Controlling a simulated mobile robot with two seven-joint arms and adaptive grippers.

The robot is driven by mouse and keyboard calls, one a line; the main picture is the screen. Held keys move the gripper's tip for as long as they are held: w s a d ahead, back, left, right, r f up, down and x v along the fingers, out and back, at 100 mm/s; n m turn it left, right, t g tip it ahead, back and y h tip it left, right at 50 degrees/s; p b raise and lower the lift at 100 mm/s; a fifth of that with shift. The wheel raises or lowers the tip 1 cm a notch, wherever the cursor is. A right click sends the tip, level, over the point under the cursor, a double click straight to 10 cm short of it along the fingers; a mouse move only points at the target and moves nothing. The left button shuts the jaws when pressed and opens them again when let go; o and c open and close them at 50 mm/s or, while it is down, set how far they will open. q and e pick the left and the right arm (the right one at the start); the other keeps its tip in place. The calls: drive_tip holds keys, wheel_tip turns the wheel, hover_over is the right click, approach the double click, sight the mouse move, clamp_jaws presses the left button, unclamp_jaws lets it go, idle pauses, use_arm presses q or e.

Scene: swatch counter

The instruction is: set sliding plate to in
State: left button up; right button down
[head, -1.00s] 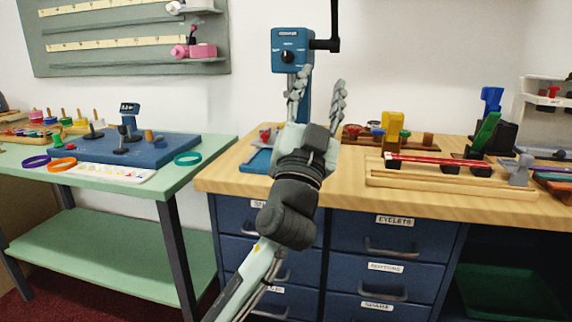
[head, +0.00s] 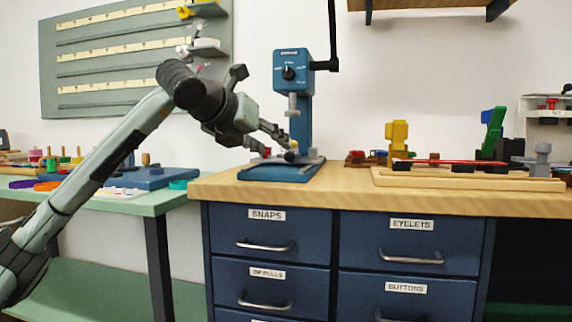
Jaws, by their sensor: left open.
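A blue press (head: 294,72) stands on the wooden counter, with a blue base (head: 280,174) at its foot. A thin grey plate (head: 308,163) lies on the base and appears to be the sliding plate. A small dark round knob (head: 291,157) shows at the plate, close to my fingers. My left gripper (head: 277,144) reaches in from the left, open, with its fingertips just above and beside the plate's left part. I cannot tell whether they touch it. The gripper hides part of the plate and base. My right gripper is not in view.
A wooden rail fixture (head: 465,180) with a red bar lies to the right on the counter. A yellow clamp (head: 397,134) and a green one (head: 493,128) stand behind it. Drawers (head: 268,230) are below. The counter's front edge is clear.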

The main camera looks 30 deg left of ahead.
sight(287, 154)
use_arm(q)
drive_tip(key=x, duration=0.7)
drive_tip(key=shift+d, duration=0.15)
drive_tip(key=shift+c, duration=0.6)
clamp_jaws()
